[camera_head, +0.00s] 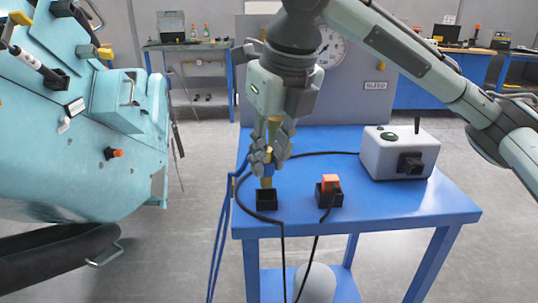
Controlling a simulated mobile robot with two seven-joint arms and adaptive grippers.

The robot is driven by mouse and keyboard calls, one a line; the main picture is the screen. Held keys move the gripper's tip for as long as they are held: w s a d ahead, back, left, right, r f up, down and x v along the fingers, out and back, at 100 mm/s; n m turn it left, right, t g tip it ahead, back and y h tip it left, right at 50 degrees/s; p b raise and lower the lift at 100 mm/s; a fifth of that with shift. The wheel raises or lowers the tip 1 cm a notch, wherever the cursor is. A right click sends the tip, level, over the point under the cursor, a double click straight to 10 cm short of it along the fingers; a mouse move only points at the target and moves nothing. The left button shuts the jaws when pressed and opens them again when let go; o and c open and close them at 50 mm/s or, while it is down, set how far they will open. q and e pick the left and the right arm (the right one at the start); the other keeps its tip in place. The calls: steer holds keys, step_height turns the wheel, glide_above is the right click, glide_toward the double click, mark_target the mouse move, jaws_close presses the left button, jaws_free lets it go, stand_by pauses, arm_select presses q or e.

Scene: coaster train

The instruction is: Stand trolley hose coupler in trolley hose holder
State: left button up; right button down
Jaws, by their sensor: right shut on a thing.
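My right gripper (267,164) reaches down from above over the blue trolley and is shut on a brass-yellow coupler (266,183), which looks like the trolley hose coupler. The coupler is held upright, partly hidden by the fingers. Its lower end is at the opening of a small black square holder (267,203) near the trolley's front left edge. I cannot tell whether the tip is inside the holder or just above it. My left gripper is not in view.
An orange plug (331,182) stands in a second black holder (328,198) just right. A white box (399,154) sits at the trolley's (440,208) right. Dark hoses cross the top and hang over the front. A teal vehicle body (60,150) fills the left.

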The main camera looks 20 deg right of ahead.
mark_target(270, 168)
steer(key=shift+f, duration=1.6)
stand_by(0.5)
steer(key=c, duration=1.3)
jaws_free()
steer(key=shift+o, duration=0.2)
steer(key=v, duration=1.2)
